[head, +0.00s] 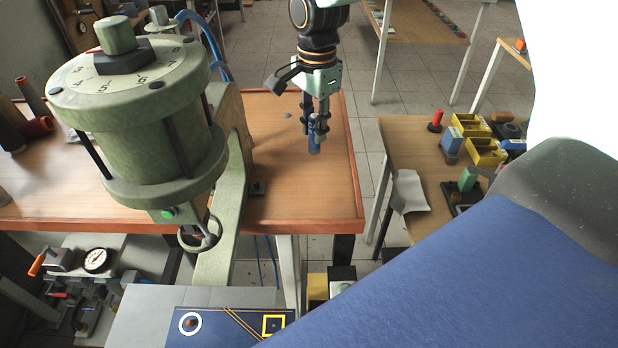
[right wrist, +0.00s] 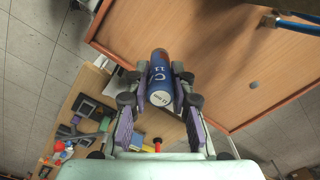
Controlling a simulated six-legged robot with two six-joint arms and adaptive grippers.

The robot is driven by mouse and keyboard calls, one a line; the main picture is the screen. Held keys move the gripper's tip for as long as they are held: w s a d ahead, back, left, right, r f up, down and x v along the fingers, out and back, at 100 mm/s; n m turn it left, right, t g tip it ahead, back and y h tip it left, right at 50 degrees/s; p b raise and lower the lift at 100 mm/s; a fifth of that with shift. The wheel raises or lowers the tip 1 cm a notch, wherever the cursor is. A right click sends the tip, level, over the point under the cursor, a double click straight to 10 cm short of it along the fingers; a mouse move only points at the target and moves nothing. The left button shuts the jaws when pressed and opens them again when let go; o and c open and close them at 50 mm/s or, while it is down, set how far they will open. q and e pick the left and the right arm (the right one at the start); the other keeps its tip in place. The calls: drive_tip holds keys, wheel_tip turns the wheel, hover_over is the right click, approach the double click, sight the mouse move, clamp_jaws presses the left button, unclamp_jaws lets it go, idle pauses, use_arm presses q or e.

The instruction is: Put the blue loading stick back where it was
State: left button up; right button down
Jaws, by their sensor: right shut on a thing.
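The blue loading stick (head: 315,145) is held upright in my right gripper (head: 314,118), over the right part of the wooden bench (head: 275,190). I cannot tell whether its lower end touches the bench. In the right wrist view the stick (right wrist: 160,80) is a blue cylinder with white lettering and a pale end, squeezed between the two fingers of the gripper (right wrist: 158,88). A small grey round spot (head: 286,116) lies on the bench left of the stick. My left gripper is not in view.
A large green press (head: 145,125) with a numbered dial stands left of the stick. A blue board (head: 215,330) with a white ring and a yellow square is at the bottom. A side table (head: 395,145) with yellow bins stands right.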

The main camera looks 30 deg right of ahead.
sight(315, 152)
wheel_tip(315, 152, down, 6)
drive_tip(key=shift+s+d+f, duration=0.1)
drive_tip(key=shift+f, duration=0.05)
drive_tip(key=f, duration=0.3)
drive_tip(key=shift+w+a+f, duration=0.25)
drive_tip(key=shift+a+f, duration=0.1)
drive_tip(key=shift+d+f, duration=0.1)
drive_tip(key=shift+d, duration=0.2)
drive_tip(key=shift+s+a+f, duration=0.1)
drive_tip(key=shift+s, duration=0.1)
drive_tip(key=c, duration=1.4)
unclamp_jaws()
drive_tip(key=shift+w+a, duration=0.15)
drive_tip(key=shift+o, duration=1.3)
drive_tip(key=shift+f, duration=0.1)
